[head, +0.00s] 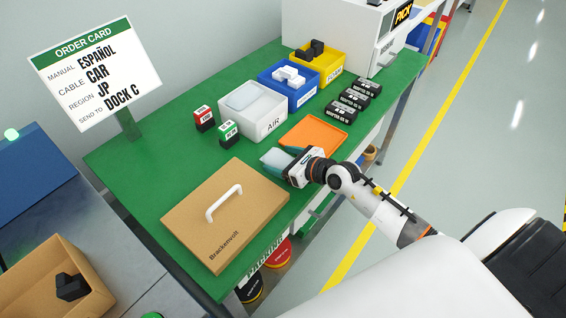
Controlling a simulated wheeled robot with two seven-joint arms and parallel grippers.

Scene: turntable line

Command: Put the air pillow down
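A pale, whitish-blue air pillow (274,159) is at the tip of my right gripper (286,164), between its fingers, over the green table right beside the closed brown box. The gripper's body hides the pillow's right end. I cannot tell whether the pillow touches the table. Another pale air pillow (242,97) lies in the white bin marked AIR (265,122). My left gripper is not in view.
A brown box (221,224) with a white handle lies at the front. An orange tray (314,134) is just behind my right gripper. Small red (204,118) and green (228,133) boxes, black boxes (341,110), and blue (284,92) and yellow (322,72) bins stand further back.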

